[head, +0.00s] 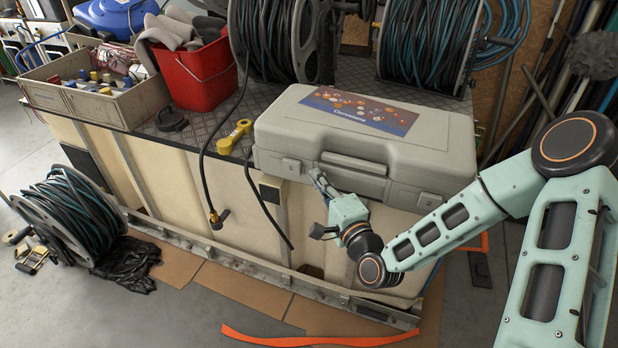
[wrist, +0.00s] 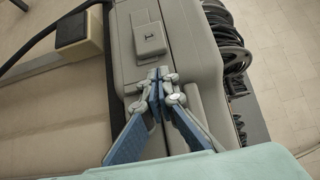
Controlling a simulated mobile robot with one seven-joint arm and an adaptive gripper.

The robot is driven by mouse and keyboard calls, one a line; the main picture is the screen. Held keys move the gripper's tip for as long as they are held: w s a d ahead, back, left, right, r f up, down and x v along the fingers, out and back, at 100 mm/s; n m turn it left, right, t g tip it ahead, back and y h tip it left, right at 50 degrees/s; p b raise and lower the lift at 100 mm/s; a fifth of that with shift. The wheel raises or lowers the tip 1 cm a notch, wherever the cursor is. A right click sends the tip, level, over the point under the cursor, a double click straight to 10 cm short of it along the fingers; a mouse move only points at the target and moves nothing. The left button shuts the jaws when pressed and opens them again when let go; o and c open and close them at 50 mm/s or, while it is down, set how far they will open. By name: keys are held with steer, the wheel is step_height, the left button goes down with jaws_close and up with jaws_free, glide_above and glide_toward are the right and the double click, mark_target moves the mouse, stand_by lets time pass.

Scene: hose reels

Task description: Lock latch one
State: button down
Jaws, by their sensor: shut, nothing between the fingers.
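A grey hard case (head: 270,128) with a colourful label on its lid sits on the bench top, its front facing me. Its left latch (head: 291,168) is a small grey plate on the front. In the wrist view, the latch (wrist: 149,38) bears a mark like a 1; I cannot tell whether it is locked. My gripper (head: 316,174) is at the case front, just right of this latch and left of the handle (head: 353,164). In the wrist view, my gripper (wrist: 159,74) has its blue-padded fingers together, empty, just below the latch; contact with the case is unclear.
A second latch (head: 430,199) is on the right of the case front. A yellow fitting (head: 236,137) and black hose lie left of the case. A red bucket (head: 193,75) and hose reels (head: 275,40) stand behind. An orange strip (head: 320,338) lies on the floor.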

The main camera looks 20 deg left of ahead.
mark_target(290, 167)
steer(key=shift+a, duration=1.15)
steer(key=a, duration=0.3)
steer(key=a+b, duration=0.1)
steer(key=shift+w+a, duration=0.25)
steer(key=shift+a, duration=0.05)
steer(key=shift+d, duration=0.2)
